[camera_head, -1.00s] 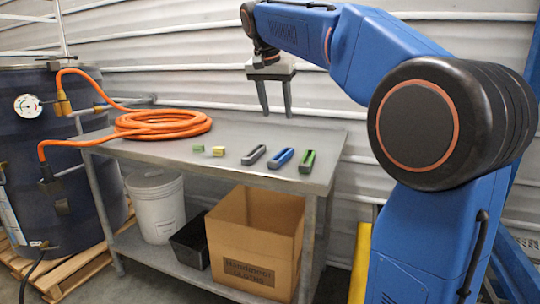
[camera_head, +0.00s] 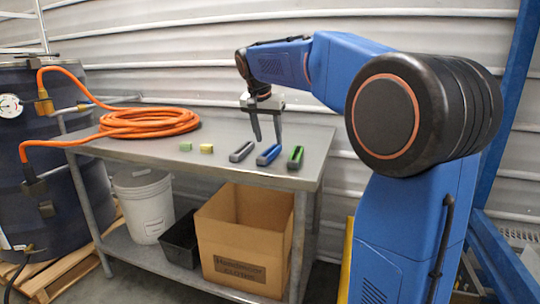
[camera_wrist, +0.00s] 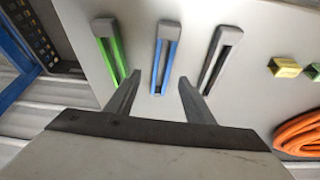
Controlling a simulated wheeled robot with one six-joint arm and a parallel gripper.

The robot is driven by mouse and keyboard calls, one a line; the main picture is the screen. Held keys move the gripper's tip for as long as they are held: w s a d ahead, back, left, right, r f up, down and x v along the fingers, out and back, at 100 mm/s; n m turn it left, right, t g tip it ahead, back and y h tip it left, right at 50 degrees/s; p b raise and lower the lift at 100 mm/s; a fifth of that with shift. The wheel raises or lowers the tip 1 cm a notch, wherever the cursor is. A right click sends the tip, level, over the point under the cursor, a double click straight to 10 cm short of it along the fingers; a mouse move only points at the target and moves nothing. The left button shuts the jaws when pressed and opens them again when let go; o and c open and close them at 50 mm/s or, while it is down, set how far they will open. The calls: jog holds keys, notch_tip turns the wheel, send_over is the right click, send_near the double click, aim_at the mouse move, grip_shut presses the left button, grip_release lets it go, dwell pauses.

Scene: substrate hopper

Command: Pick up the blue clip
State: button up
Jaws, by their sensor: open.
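The blue clip (camera_head: 269,155) lies on the metal table between a grey clip and a green clip. In the wrist view the blue clip (camera_wrist: 166,58) has a grey end at the top, and its two blue prongs point toward my gripper. My gripper (camera_head: 266,140) is above the clips, open and pointing down. In the wrist view my gripper (camera_wrist: 158,82) has one finger on each side of the blue clip's prong end, with nothing held between the fingers. I cannot tell the exact height of the fingertips above the table.
The green clip (camera_head: 296,157) and grey clip (camera_head: 242,152) lie close on either side. A green block (camera_head: 185,147) and a yellow block (camera_head: 206,148) lie farther left. A coiled orange hose (camera_head: 150,123) covers the table's left part. The table's front (camera_head: 225,164) is bare.

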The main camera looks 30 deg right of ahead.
aim_at(270, 154)
jog(key=shift+a+x, duration=0.1)
jog(key=shift+x, duration=1.2)
jog(key=shift+a+x, duration=0.15)
jog(key=shift+x, duration=1.15)
jog(key=c, duration=1.1)
